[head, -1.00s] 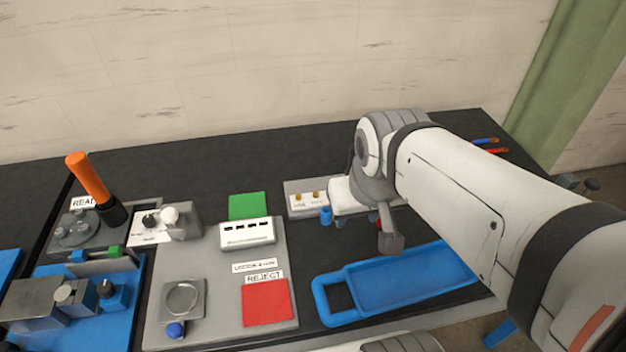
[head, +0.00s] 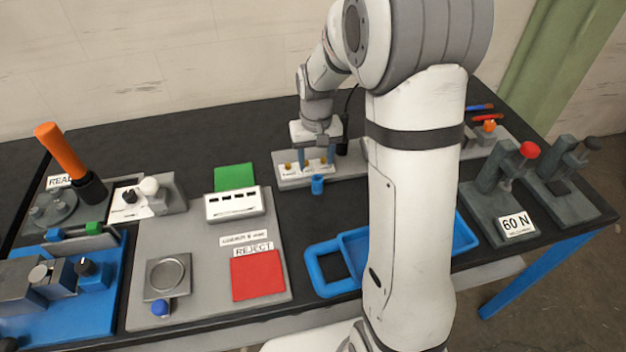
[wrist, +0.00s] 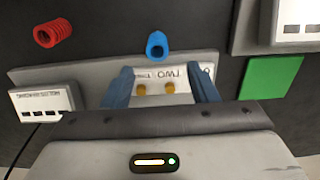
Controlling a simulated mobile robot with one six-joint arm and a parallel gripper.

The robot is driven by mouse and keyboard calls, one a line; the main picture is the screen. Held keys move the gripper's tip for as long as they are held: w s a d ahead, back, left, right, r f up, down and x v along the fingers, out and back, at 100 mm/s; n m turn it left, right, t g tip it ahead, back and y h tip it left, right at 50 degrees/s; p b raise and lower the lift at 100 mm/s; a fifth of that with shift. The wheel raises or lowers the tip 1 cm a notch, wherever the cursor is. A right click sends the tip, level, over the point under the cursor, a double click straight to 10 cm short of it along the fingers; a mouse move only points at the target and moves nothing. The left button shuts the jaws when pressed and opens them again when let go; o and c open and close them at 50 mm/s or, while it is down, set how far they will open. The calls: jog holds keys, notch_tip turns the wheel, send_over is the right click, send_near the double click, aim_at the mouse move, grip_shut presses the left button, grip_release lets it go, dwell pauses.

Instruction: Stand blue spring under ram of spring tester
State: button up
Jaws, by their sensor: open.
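The blue spring (head: 317,184) stands on the black bench just in front of the two-post plate; it also shows in the wrist view (wrist: 157,45). My gripper (head: 319,164) is open and empty over that plate, pointing down. In the wrist view its two blue fingers (wrist: 162,76) lie either side of the plate's brass posts, and the spring is beyond the fingertips, not between them. A grey press labelled 60 N (head: 497,205), with a red ball lever, stands at the right and looks like the spring tester. Its ram is too small to make out clearly.
A red spring (wrist: 52,33) lies left in the wrist view. The blue tray (head: 352,241) is partly behind my arm. A second dark press (head: 565,185) stands right of the 60 N one. Green (head: 234,177) and red (head: 258,275) pads lie left.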

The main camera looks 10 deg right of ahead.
aim_at(317, 177)
jog(key=f, duration=0.4)
jog(key=f+p, duration=0.1)
jog(key=f, duration=0.3)
jog(key=shift+w+d+f, duration=0.1)
jog(key=shift+d+f, duration=0.05)
jog(key=shift+d, duration=0.05)
jog(key=c, duration=1.1)
